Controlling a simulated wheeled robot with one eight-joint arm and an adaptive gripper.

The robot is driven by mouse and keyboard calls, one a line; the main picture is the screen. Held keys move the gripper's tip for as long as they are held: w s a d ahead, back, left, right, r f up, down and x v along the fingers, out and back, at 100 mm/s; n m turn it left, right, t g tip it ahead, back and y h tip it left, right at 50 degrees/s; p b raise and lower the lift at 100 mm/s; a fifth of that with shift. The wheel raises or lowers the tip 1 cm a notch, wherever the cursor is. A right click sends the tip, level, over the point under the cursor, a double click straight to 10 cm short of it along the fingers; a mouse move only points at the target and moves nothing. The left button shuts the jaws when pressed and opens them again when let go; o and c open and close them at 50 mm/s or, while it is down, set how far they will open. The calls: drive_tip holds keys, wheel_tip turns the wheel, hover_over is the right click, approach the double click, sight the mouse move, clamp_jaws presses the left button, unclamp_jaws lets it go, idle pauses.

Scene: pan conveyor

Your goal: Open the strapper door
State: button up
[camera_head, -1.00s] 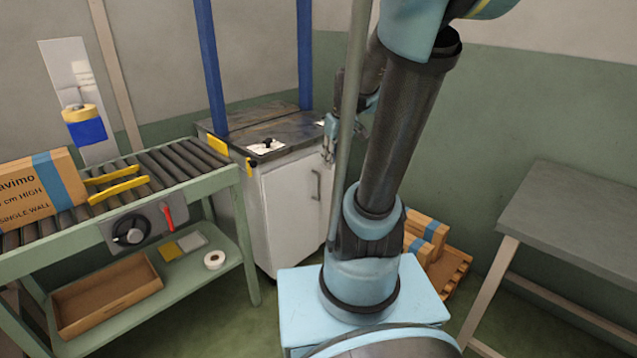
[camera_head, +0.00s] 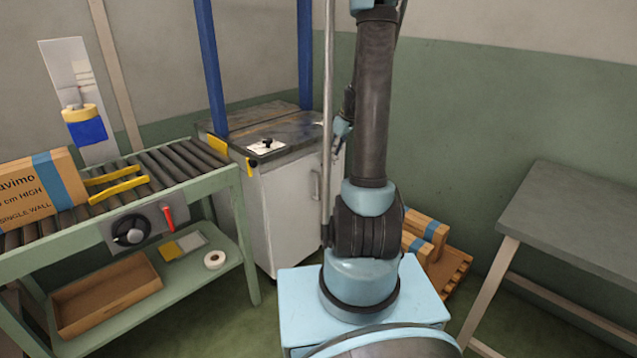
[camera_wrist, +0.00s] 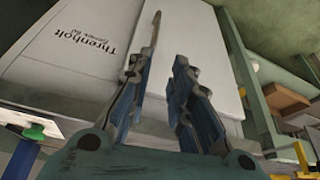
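The strapper is a white cabinet with a dark top (camera_head: 275,128) and blue uprights. Its white door (camera_head: 288,210) looks closed, with a grey upright handle (camera_head: 316,184) near its right edge. In the wrist view the pale panel (camera_wrist: 75,50) carries upside-down lettering. My gripper (camera_wrist: 163,62) is open in front of it, the two fingers apart. A thin upright bar (camera_wrist: 154,30) stands by the left fingertip; I cannot tell whether it is the handle or whether they touch. In the head view my arm hides most of the gripper.
A roller conveyor (camera_head: 160,172) with a cardboard box (camera_head: 38,188) stands at the left. Boxes on a wooden pallet (camera_head: 452,275) are behind my arm. A grey table (camera_head: 570,225) is at the right. Green floor lies between.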

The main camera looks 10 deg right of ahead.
drive_tip(key=x, duration=1.2)
drive_tip(key=w+x, duration=0.1)
drive_tip(key=x, duration=0.5)
drive_tip(key=shift+d+f, duration=0.1)
drive_tip(key=shift+d, duration=0.1)
drive_tip(key=shift+c, duration=0.4)
clamp_jaws()
